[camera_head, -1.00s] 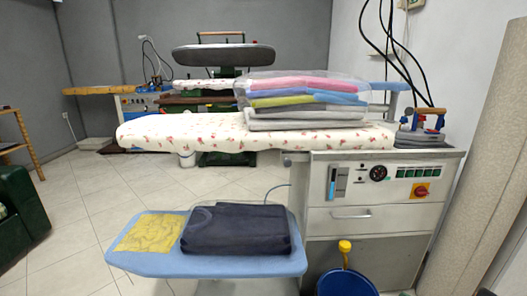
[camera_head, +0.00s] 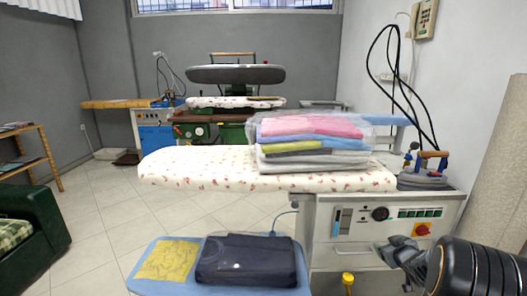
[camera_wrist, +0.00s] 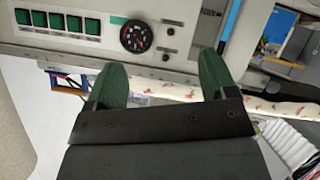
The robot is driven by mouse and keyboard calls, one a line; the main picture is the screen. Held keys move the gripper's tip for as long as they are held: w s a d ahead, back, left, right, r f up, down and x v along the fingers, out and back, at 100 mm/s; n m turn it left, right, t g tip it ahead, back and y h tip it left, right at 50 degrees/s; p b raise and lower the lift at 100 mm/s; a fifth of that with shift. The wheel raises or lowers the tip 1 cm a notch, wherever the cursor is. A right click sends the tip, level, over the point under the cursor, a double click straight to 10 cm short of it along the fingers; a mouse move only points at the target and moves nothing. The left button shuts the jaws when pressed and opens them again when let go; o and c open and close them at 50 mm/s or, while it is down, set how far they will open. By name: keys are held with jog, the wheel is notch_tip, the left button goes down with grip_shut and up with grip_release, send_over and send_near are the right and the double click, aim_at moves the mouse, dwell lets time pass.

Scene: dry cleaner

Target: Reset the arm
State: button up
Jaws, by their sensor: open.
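My gripper (camera_head: 402,253) shows at the lower right in the head view, in front of the ironing station's control panel, with my dark arm behind it. In the wrist view my gripper (camera_wrist: 161,80) has its two green fingers spread apart with nothing between them. The panel's black dial (camera_wrist: 136,36) and a row of green switches (camera_wrist: 58,22) show beyond the fingers.
A floral ironing board (camera_head: 215,168) bears a plastic-wrapped stack of folded clothes (camera_head: 310,140). An iron (camera_head: 428,165) rests at its right end. A blue lower board (camera_head: 145,287) holds dark folded clothing (camera_head: 247,262) and a yellow cloth (camera_head: 168,260). Open floor lies left.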

jog(key=s+a+r+m+g+h+p, duration=0.1)
jog(key=s+a+r+p, duration=0.2)
jog(key=r, duration=0.5)
jog(key=s+a+r+m+g+h+p, duration=0.1)
jog(key=a+r+p, duration=0.25)
jog(key=r, duration=0.35)
jog(key=s+a+r+g+y+p, duration=0.2)
jog(key=s+a+r+p, duration=0.4)
jog(key=s+a, duration=0.3)
jog(key=s+a+r+g+y+p, duration=0.1)
jog(key=s+a+r+g+p, duration=0.4)
jog(key=s+a, duration=0.5)
jog(key=s+r+p, duration=0.1)
jog(key=s, duration=0.2)
jog(key=shift+r+m+y, duration=0.4)
